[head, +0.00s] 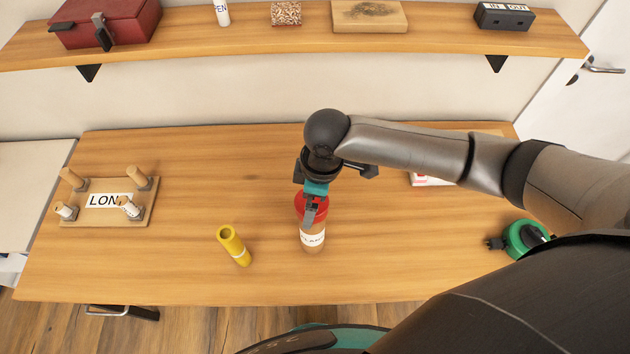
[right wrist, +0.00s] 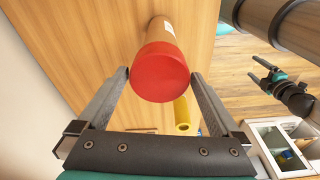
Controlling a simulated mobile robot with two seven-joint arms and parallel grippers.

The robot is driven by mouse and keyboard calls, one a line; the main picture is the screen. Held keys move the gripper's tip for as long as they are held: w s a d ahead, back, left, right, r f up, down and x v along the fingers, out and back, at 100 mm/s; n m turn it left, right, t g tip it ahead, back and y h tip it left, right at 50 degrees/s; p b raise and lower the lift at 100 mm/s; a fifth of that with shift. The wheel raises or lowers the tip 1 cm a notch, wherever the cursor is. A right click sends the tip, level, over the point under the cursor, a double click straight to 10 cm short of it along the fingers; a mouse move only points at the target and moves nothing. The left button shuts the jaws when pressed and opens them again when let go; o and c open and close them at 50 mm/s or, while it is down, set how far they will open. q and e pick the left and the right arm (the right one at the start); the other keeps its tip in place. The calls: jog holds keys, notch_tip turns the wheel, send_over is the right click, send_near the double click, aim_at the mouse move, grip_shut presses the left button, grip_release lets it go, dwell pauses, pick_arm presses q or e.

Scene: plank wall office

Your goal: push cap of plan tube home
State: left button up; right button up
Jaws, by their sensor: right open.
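The plan tube (head: 312,238) is a brown cardboard tube with a white label, standing on the desk in the head view. Its red cap (head: 304,201) is on top, partly covered by my right gripper (head: 309,212). In the right wrist view the cap (right wrist: 160,72) faces me, with the tube (right wrist: 164,31) behind it. The fingers of my right gripper (right wrist: 161,75) are open, one on each side of the cap; I cannot tell whether they touch it. I cannot tell how deep the cap sits. What looks like my left gripper (right wrist: 266,77) shows small over the floor in the right wrist view.
A yellow tube (head: 234,246) stands left of the plan tube. A pegged wooden board (head: 107,217) lies at the desk's left. A green round object (head: 522,238) is at the right edge. A shelf (head: 230,44) runs above the back. The desk between board and yellow tube is clear.

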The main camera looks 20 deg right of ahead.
notch_tip(320, 180, up, 14)
jog(key=d, duration=0.1)
jog(key=shift+s+d+r, duration=0.25)
jog(key=shift+s+d, duration=0.05)
jog(key=shift+s, duration=0.1)
dwell(0.4)
